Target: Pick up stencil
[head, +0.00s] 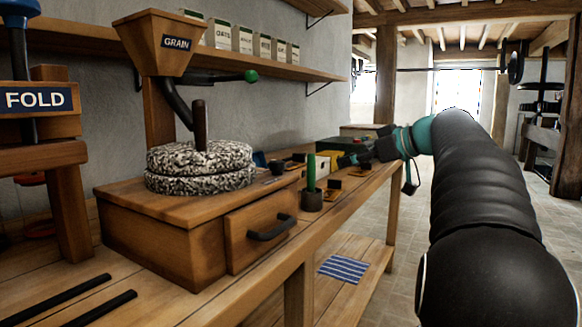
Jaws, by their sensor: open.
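My arm reaches from the lower right toward the far part of the workbench (332,208). My gripper (352,158) is small and dark at its end, over or beside the small items there; it is open. I cannot make out anything between its fingers. I cannot pick out the stencil with certainty. Small wooden pieces with dark tags (333,186) lie on the bench just before the gripper. My gripper and arm hide part of the bench behind them.
A grain mill with round speckled stones (200,165) stands on a wooden drawer box (165,225). A striped cloth (343,269) lies on the lower shelf. The right-hand floor is open.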

